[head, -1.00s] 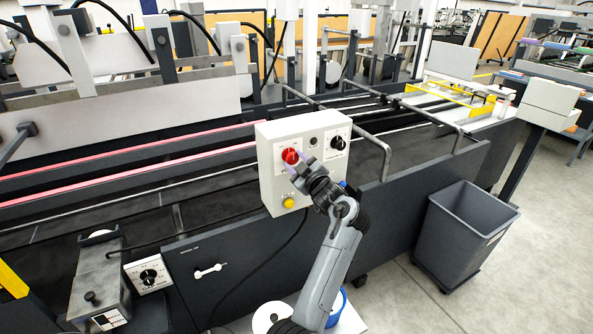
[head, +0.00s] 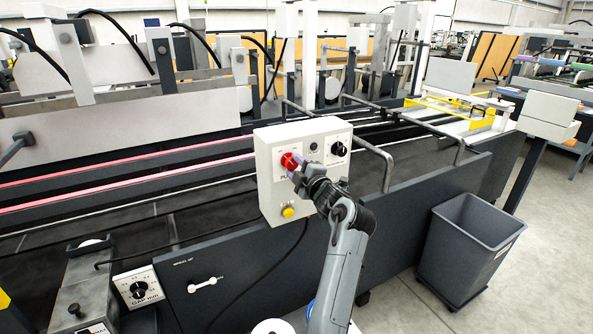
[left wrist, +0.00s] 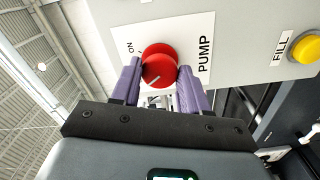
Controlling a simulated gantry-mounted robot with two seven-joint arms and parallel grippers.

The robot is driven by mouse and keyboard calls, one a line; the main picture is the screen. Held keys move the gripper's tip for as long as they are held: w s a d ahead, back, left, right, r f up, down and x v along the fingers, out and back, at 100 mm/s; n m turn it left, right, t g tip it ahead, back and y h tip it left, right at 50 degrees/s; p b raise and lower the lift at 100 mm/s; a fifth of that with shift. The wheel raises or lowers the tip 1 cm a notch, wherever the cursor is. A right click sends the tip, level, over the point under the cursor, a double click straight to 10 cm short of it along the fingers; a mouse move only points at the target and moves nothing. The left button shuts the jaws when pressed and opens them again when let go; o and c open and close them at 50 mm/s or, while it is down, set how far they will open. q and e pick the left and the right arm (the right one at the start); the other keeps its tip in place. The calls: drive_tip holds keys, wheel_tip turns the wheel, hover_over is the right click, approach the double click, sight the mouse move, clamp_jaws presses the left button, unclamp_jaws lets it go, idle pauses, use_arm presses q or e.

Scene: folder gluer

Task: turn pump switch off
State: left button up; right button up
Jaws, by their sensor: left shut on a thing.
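The pump switch is a round red knob (head: 288,160) on the front of a white control box (head: 268,195). In the left wrist view the red knob (left wrist: 158,62) sits between the words ON and PUMP, with a short white mark at its lower edge. My left gripper (head: 296,165) reaches up to the knob from the lower right. Its two purple fingers (left wrist: 160,72) are shut on the knob, one on each side. The OFF label cannot be made out. My right gripper is not in view.
The box also carries a yellow FILL button (head: 288,211) and a black dial (head: 338,149). A dark side panel (head: 235,280) with a white handle lies below. A grey bin (head: 470,245) stands on the floor at right. Bars (head: 380,160) of the machine rise behind the box.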

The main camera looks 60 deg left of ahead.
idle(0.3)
use_arm(q)
drive_tip(key=o, duration=1)
drive_tip(key=shift+o, duration=0.2)
drive_tip(key=s+d, duration=0.1)
drive_tip(key=d, duration=0.9)
drive_tip(key=shift+d+p, duration=0.35)
